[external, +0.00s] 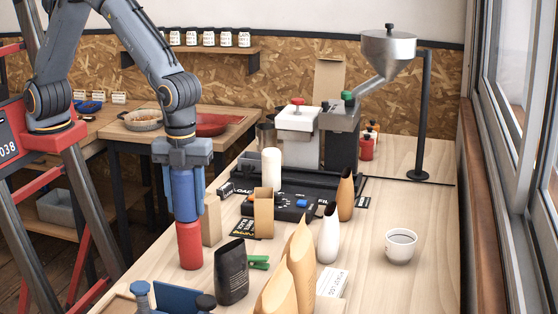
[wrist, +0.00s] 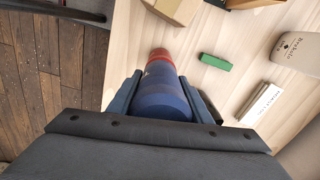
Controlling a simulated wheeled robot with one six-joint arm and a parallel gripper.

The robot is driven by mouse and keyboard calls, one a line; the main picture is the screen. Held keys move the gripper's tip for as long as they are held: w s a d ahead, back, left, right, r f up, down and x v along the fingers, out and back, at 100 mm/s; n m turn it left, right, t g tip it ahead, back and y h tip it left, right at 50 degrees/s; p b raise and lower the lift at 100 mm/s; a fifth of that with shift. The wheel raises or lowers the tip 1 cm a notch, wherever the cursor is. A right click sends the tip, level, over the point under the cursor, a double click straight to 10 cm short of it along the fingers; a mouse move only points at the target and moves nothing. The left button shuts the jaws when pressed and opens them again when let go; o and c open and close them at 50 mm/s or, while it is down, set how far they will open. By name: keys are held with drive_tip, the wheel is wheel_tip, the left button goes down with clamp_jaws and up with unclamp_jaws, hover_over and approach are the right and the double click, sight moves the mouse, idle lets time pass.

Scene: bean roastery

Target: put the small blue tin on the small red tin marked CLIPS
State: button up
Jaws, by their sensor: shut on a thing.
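The small blue tin (external: 184,195) is upright between the two fingers of my gripper (external: 183,190), which is shut on it. The small red tin (external: 190,246) stands upright on the table's left edge, directly below the blue tin. The blue tin's bottom meets the red tin's top in the external view; I cannot tell whether it rests there or hovers just above. In the wrist view the blue tin (wrist: 162,95) fills the space between the jaws, and the red tin's edge (wrist: 159,54) shows past its far end. No CLIPS marking is readable.
Kraft pouches (external: 301,255), a white pouch (external: 328,236) and a mug (external: 400,246) stand further right. A cardboard box (external: 211,220) is close behind. The floor drops away left.

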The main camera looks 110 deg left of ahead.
drive_tip(key=shift+f, duration=0.2)
drive_tip(key=o, duration=1.2)
drive_tip(key=shift+o, duration=0.2)
wheel_tip(320, 180, up, 12)
drive_tip(key=b, duration=0.4)
drive_tip(key=shift+r, duration=0.1)
drive_tip(key=s+a+f+n, duration=0.8)
drive_tip(key=s+a, duration=0.2)
drive_tip(key=s+a+f+n+t, duration=0.1)
drive_tip(key=s+a+f+n, duration=0.7)
drive_tip(key=s+a, duration=0.2)
drive_tip(key=shift+s, duration=0.5)
